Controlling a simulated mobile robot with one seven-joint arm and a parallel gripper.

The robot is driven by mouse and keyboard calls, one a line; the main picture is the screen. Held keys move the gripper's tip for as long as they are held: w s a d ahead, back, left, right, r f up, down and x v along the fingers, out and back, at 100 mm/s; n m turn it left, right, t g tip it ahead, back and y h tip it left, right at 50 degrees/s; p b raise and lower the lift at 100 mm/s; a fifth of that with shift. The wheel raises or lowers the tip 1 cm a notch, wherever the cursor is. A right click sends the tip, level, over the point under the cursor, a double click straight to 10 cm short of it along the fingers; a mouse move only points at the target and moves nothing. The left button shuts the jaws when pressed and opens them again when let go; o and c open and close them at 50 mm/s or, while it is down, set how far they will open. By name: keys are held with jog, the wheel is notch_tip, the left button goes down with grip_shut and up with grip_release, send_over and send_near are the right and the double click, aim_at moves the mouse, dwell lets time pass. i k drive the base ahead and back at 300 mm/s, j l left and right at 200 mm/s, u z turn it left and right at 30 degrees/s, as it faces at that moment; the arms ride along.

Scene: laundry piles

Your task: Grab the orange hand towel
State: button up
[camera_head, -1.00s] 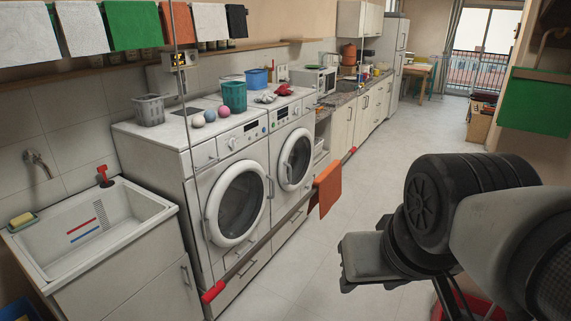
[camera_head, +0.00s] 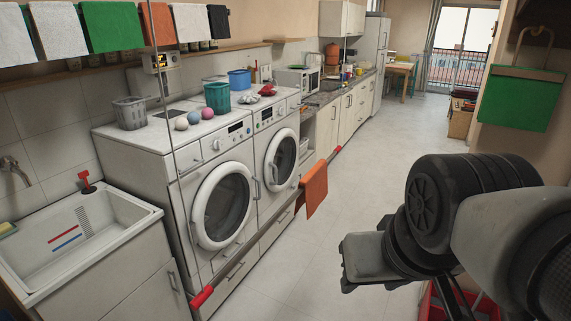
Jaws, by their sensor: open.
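An orange towel (camera_head: 314,188) hangs at the front of the low cabinets, just past the second washing machine, in the middle of the head view. Another orange towel (camera_head: 157,25) hangs in the row of cloths on the upper wall at the left, between a green and a white one. I cannot tell from the picture which is the hand towel. My gripper (camera_head: 364,262) is at the lower right, to the right of the lower orange towel and apart from both. It is open and holds nothing I can see; its fingertips are hard to make out.
Two washing machines (camera_head: 223,205) and a white sink (camera_head: 80,235) line the left side. A green cloth (camera_head: 520,98) hangs at the right, a red container (camera_head: 432,305) is low beneath my arm. The floor (camera_head: 350,190) is clear.

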aim_at(315, 183)
jog(key=i+z, duration=0.3)
jog(key=i, duration=0.2)
jog(key=i+j+z, duration=0.1)
jog(key=i+z, duration=0.2)
jog(key=i, duration=0.2)
jog(key=i+j+z, duration=0.3)
jog(key=i, duration=0.2)
